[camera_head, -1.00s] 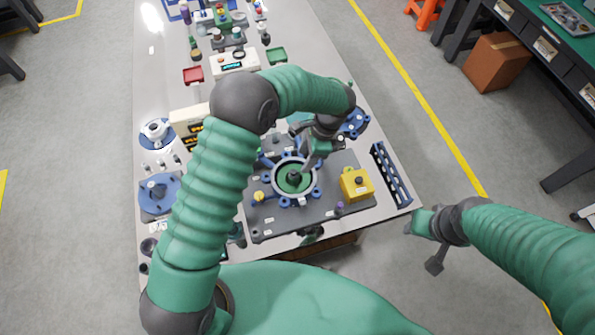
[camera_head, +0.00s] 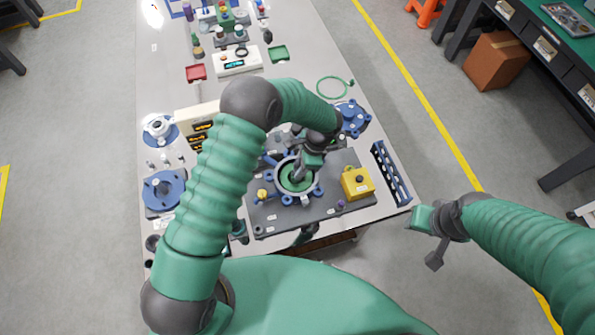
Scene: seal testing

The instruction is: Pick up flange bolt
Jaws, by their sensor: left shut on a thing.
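My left gripper (camera_head: 298,176) reaches down over the ring-shaped housing (camera_head: 280,192), which has a green inside and blue clamps around it. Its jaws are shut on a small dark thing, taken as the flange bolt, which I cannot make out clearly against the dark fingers. Small bolt-like pieces (camera_head: 166,160) stand on the table at the left, above a blue flange (camera_head: 164,191). My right gripper (camera_head: 428,240) is at the lower right, off the table's edge and away from the parts.
The housing sits on a dark plate (camera_head: 270,222) with a yellow button box (camera_head: 357,182) to the right. A blue slotted rack (camera_head: 390,172) lies near the right edge. A blue flange part (camera_head: 352,118) and green ring (camera_head: 333,87) lie behind. My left arm hides part of the table.

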